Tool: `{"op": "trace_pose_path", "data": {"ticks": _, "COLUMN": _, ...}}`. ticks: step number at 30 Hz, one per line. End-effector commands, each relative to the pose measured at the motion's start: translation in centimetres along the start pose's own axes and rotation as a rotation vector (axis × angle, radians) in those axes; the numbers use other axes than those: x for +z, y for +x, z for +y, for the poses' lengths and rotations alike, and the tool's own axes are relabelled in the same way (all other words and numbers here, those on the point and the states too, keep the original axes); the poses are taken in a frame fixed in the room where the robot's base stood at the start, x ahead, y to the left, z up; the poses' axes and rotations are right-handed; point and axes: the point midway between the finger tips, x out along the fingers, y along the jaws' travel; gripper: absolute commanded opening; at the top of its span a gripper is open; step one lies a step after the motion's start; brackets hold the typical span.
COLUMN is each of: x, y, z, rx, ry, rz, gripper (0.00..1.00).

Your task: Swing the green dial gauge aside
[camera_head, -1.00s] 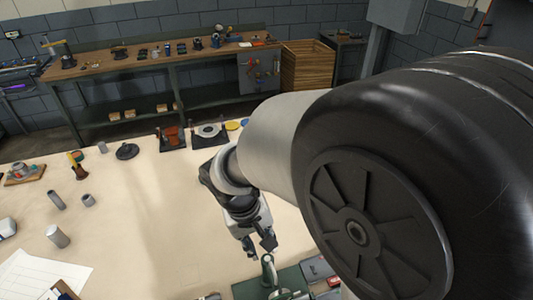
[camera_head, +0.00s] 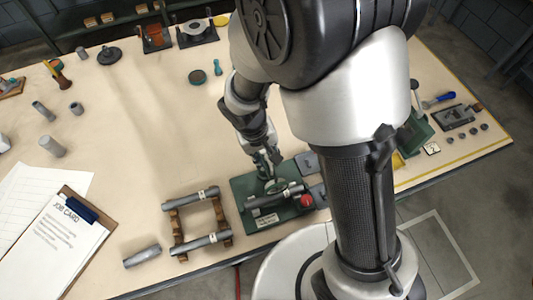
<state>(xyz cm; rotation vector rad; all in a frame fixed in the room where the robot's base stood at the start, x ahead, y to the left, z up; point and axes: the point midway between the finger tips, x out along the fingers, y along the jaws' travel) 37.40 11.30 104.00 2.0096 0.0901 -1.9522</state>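The green dial gauge (camera_head: 275,185) stands on a green base plate (camera_head: 245,190) near the table's front edge, just left of my arm's lower part. A grey cylinder (camera_head: 270,200) lies on supports on the same plate, in front of the gauge. My gripper (camera_head: 267,166) points down right at the gauge's upper part. Its fingers overlap the gauge in the picture; I cannot tell if they touch it, or whether they are open or shut on it.
A rack with two grey bars (camera_head: 200,240) stands left of the plate. A red knob (camera_head: 307,201) is at the plate's right edge. A loose grey cylinder (camera_head: 142,256) and a clipboard (camera_head: 60,235) lie further left. The middle left of the table is bare.

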Motion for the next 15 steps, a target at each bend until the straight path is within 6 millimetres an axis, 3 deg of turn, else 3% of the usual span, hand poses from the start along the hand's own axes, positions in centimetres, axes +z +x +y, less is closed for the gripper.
{"op": "trace_pose_path", "data": {"ticks": 3, "x": 0.01, "y": -0.02, "z": 0.01, "rx": 0.000, "ry": 0.000, "rz": 0.000, "gripper": 0.28}}
{"op": "trace_pose_path", "data": {"ticks": 15, "x": 0.01, "y": -0.04, "z": 0.01, "rx": 0.000, "ry": 0.000, "rz": -0.001, "gripper": 0.02}}
